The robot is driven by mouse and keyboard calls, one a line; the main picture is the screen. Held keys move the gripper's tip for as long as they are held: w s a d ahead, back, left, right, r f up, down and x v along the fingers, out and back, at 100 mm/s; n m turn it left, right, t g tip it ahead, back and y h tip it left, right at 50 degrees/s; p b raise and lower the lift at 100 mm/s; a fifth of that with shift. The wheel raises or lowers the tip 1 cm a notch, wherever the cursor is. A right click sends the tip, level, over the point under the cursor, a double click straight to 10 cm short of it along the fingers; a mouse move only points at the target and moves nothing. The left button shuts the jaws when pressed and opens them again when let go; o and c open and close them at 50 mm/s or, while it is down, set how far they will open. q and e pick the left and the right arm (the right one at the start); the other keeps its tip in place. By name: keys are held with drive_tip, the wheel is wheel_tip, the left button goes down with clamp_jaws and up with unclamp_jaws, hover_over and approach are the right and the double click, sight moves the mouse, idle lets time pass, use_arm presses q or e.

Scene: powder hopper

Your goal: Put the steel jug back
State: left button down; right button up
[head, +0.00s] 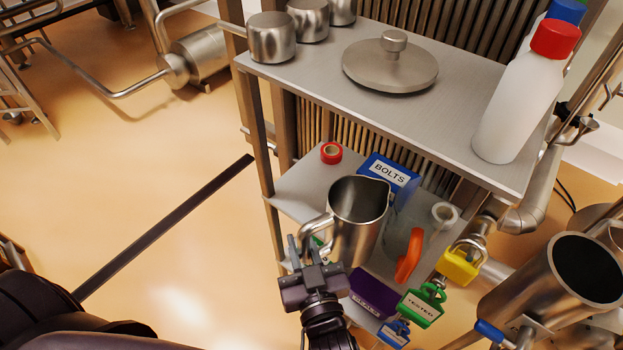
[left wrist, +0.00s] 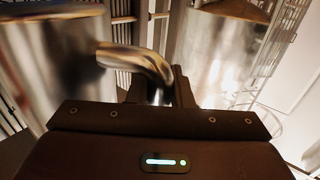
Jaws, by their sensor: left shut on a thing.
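The steel jug (head: 357,218) is upright in the head view, its open mouth facing up, over the lower shelf (head: 298,190) of the rack. I cannot tell whether its base touches that shelf. My left gripper (head: 311,258) is shut on the jug's handle, on the jug's near left side. In the left wrist view the handle (left wrist: 140,62) runs down between the fingers, and the jug's blurred steel wall (left wrist: 68,65) fills the left. The jug's base is hidden behind the gripper and nearby items. My right gripper is not in view.
The lower shelf holds a red tape roll (head: 331,152), a blue BOLTS box (head: 390,172) and a white roll (head: 444,214). Coloured padlocks (head: 422,306) hang at its front. The upper shelf (head: 440,110) overhangs, bearing a lid (head: 390,65) and bottles (head: 520,95). A steel hopper (head: 550,285) stands right.

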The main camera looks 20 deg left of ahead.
use_arm(q)
drive_tip(key=shift+f+p+x, duration=0.3)
drive_tip(key=shift+f+x, duration=0.2)
drive_tip(key=shift+x, duration=2.25)
drive_tip(key=shift+f+p+x, duration=0.25)
drive_tip(key=shift+f+x, duration=0.25)
drive_tip(key=shift+x, duration=2.25)
drive_tip(key=shift+f+p+x, duration=0.3)
drive_tip(key=shift+f+x, duration=0.2)
drive_tip(key=shift+x, duration=2.25)
drive_tip(key=shift+s+a, duration=0.15)
drive_tip(key=shift+a, duration=0.05)
drive_tip(key=shift+f, duration=0.1)
drive_tip(key=c, duration=1.6)
unclamp_jaws()
drive_tip(key=shift+f, duration=0.1)
drive_tip(key=v, duration=0.6)
drive_tip(key=b+v, duration=0.1)
drive_tip(key=v, duration=0.5)
drive_tip(key=shift+d+r, duration=0.1)
drive_tip(key=shift+r, duration=0.15)
